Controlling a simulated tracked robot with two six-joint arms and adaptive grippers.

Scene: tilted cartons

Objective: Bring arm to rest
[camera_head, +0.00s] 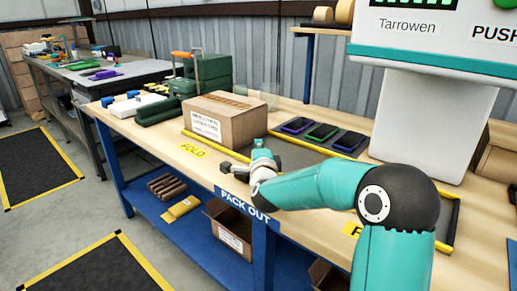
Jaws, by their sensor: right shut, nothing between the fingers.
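My right arm comes in from the lower right, teal with a black elbow joint. Its gripper (262,158) is shut and empty, just above the front edge of the wooden bench (150,130). It is in front of the closed brown carton (226,117), which stands on the bench beside the yellow "FOLD" label. The gripper looks apart from the carton. My left gripper is not in the picture.
Phones (323,131) lie in a row on the bench behind my right arm. A white and teal machine (425,110) stands at the right. Green cases (205,75) are at the back. A blue lower shelf (190,230) holds an open carton (228,228).

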